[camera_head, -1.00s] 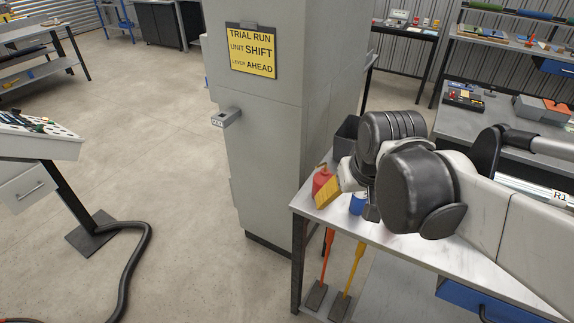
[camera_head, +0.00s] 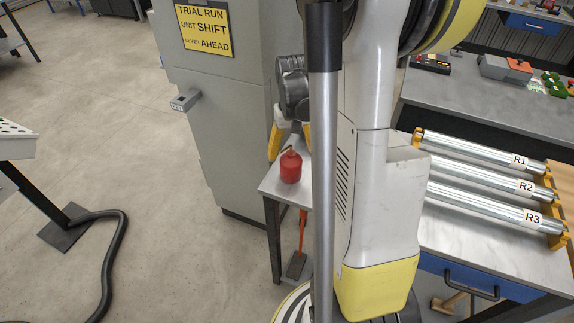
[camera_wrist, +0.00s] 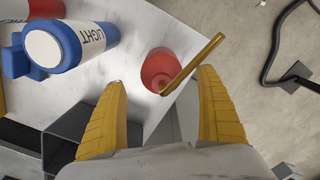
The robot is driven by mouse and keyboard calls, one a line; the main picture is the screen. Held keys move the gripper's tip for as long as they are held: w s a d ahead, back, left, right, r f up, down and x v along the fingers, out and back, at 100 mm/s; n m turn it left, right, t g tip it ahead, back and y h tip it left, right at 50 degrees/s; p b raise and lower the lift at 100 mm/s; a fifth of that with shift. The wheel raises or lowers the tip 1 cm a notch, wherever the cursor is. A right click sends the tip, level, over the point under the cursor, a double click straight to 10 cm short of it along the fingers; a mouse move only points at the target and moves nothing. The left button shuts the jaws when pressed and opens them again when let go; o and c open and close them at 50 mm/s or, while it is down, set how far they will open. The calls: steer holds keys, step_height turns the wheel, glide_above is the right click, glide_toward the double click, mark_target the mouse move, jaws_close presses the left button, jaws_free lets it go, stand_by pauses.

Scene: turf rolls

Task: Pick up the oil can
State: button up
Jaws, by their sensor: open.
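The red oil can (camera_head: 291,167) stands upright near the left corner of the bench in the head view. In the wrist view the oil can (camera_wrist: 157,65) is seen from above, with its yellowish spout slanting up to the right. My gripper (camera_head: 290,142) is at the can's far side in the head view, its yellow fingers apart. In the wrist view my gripper (camera_wrist: 162,80) is open and empty, with the can and spout showing between and beyond the fingertips. Whether a finger touches the can cannot be told.
A blue cylinder marked LIGHT (camera_wrist: 75,47) lies left of the can in the wrist view, with a dark grey bin (camera_wrist: 65,140) below it. Metal rollers (camera_head: 475,165) rest on the bench to the right. A grey cabinet (camera_head: 215,100) stands close behind the bench corner.

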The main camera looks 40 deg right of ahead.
mark_target(291, 165)
step_height(291, 165, down, 6)
steer(key=shift+a+r+b, duration=0.1)
steer(key=shift+a+b, duration=0.05)
steer(key=shift+b, duration=1.05)
steer(key=shift+r, duration=0.1)
steer(key=c, duration=1.5)
step_height(291, 165, up, 10)
steer(key=p, duration=0.3)
steer(key=shift+p, duration=0.35)
